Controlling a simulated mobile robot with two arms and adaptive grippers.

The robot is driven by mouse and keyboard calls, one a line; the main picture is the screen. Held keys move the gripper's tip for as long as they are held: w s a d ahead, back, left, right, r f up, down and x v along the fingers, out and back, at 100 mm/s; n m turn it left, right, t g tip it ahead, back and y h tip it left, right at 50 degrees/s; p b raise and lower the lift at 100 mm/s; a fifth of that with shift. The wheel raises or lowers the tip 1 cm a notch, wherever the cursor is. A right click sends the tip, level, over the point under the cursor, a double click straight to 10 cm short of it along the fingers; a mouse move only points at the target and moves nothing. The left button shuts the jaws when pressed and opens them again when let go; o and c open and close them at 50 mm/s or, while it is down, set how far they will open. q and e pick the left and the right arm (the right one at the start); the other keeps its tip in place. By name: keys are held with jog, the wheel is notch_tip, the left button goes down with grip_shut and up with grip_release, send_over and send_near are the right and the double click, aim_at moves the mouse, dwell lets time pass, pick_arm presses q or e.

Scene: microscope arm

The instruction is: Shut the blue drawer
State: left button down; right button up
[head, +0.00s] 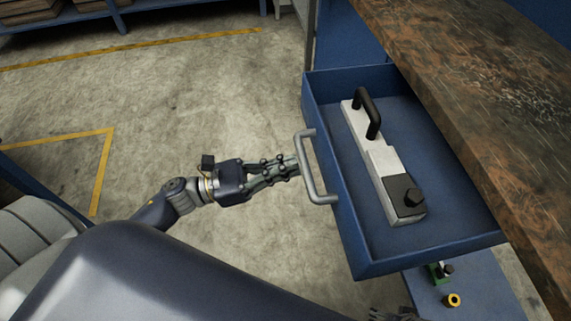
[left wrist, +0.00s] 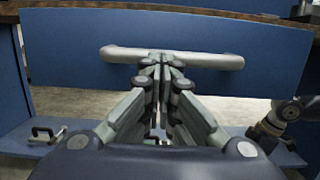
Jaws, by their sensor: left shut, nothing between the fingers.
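The blue drawer (head: 352,222) is pulled out from under the worktop in the head view. Its front panel also fills the left wrist view (left wrist: 70,60). A grey bar handle (head: 316,180) is on the front; it spans the middle of the left wrist view (left wrist: 215,60). My left gripper (head: 294,166) is shut and empty, its fingertips at the handle bar. The left wrist view shows the closed tips (left wrist: 162,62) at the bar's middle; I cannot tell if they touch. A bit of my right gripper (head: 392,314) shows at the head view's bottom edge, mostly cut off.
A metal block with a black handle (head: 378,160) lies in the drawer. The worn brown worktop (head: 480,110) overhangs the drawer. A lower blue shelf (head: 480,285) holds small items, including a yellow ring (head: 452,300). The floor left of the drawer is clear.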

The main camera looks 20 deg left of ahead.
dwell(0.3)
pick_arm(q)
jog(key=b, duration=0.2)
send_near(391, 151)
jog(key=x, duration=0.4)
jog(key=b+x, duration=0.1)
jog(key=x, duration=0.2)
jog(key=f+b+x, duration=0.1)
jog(key=x, duration=0.3)
jog(key=shift+w+d, duration=0.25)
jog(key=shift+w, duration=0.15)
jog(key=shift+w+d, duration=0.3)
jog(key=shift+d, duration=0.15)
jog(key=shift+r, duration=0.15)
pick_arm(e)
notch_tip(391, 151, up, 14)
jog(key=s+t, duration=0.1)
jog(key=shift+f, duration=0.2)
pick_arm(q)
jog(key=shift+r, duration=0.1)
pick_arm(e)
jog(key=shift+f, duration=0.1)
